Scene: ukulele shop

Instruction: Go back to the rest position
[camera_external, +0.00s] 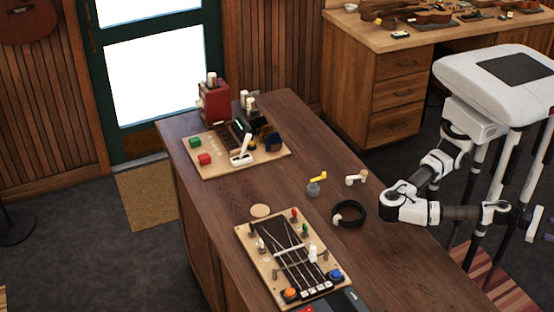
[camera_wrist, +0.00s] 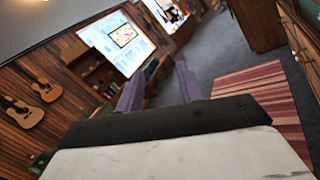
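My gripper (camera_wrist: 157,74) shows in the wrist view as two purple-grey fingers standing apart with nothing between them. It is open and faces out into the room, above the floor and away from any worktop. In the external view my arm folds down from the white body at the right, bends near the table's right edge and runs back right. Its end, my gripper (camera_external: 538,224), is small there and partly unclear. The wooden table (camera_external: 385,262) lies to the left of the arm, and the gripper is clear of it.
On the table are a black ring (camera_external: 348,214), a board with strings (camera_external: 288,262) and a board with a red box (camera_external: 214,104). A wooden desk (camera_external: 392,82) stands behind. The wrist view shows a striped rug (camera_wrist: 268,92), grey floor and ukuleles on the wall (camera_wrist: 46,91).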

